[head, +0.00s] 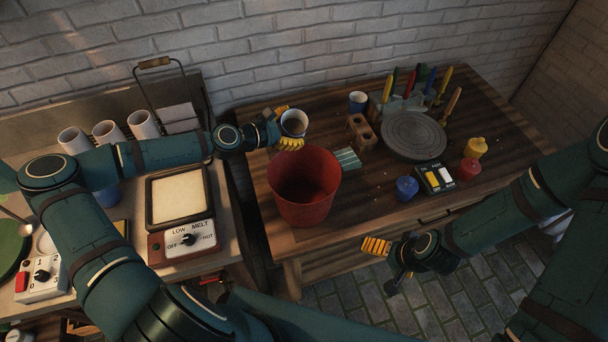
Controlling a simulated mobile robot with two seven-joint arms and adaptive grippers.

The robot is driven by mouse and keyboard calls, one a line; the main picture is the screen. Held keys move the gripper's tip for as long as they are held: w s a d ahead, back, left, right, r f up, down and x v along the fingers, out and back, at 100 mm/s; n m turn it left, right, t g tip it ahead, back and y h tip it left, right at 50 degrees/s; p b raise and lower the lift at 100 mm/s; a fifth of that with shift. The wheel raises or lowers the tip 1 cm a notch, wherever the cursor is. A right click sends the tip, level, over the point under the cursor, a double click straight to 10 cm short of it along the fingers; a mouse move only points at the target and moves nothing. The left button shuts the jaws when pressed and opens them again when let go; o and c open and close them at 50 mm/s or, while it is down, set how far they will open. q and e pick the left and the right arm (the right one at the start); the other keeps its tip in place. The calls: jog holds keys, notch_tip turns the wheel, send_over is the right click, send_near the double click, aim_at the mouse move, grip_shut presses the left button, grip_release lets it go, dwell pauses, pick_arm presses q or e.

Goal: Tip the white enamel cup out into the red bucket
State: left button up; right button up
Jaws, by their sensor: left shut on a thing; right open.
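The white enamel cup (294,122) is in my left gripper (287,127), whose yellow fingers are shut on it. The cup looks close to upright, with its dark mouth facing up and something brownish inside. It is behind the red bucket's far rim in the picture; its exact height cannot be told. The red bucket (302,196) stands open at the front left of the wooden table (385,215). Its inside looks plain red, with the bottom partly shaded. My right gripper (382,262) is open and empty, in front of the table's front edge.
Right of the bucket are a greenish ribbed block (346,160), a brown block with holes (359,131) and a grey turntable (413,135). Blue (406,188), red (470,170) and yellow (475,148) pots stand further right. A melt hotplate (180,196) is on the left bench.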

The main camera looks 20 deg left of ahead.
pick_arm(q)
jog(key=shift+s+d+r+m+b, duration=0.25)
jog(key=shift+s+r+m+b, duration=0.1)
jog(key=shift+s+m, duration=0.15)
jog(key=shift+s+d+f+m+t+b, duration=0.25)
jog(key=shift+s+f+m+t+b, duration=0.2)
jog(key=shift+b, duration=0.4)
jog(key=shift+d+m, duration=0.1)
jog(key=shift+m, duration=0.15)
jog(key=shift+r+m+t+b, duration=0.3)
jog(key=shift+r+t, duration=0.05)
jog(key=shift+s+d+r, duration=0.1)
jog(key=shift+s, duration=0.05)
jog(key=shift+f+m+t+b, duration=0.3)
jog(key=shift+m+b, duration=0.3)
jog(key=shift+b, duration=0.5)
jog(key=shift+m+b, duration=0.3)
jog(key=shift+b, duration=0.1)
jog(key=shift+r+t, duration=0.15)
jog(key=shift+t, duration=0.15)
jog(key=shift+m, duration=0.3)
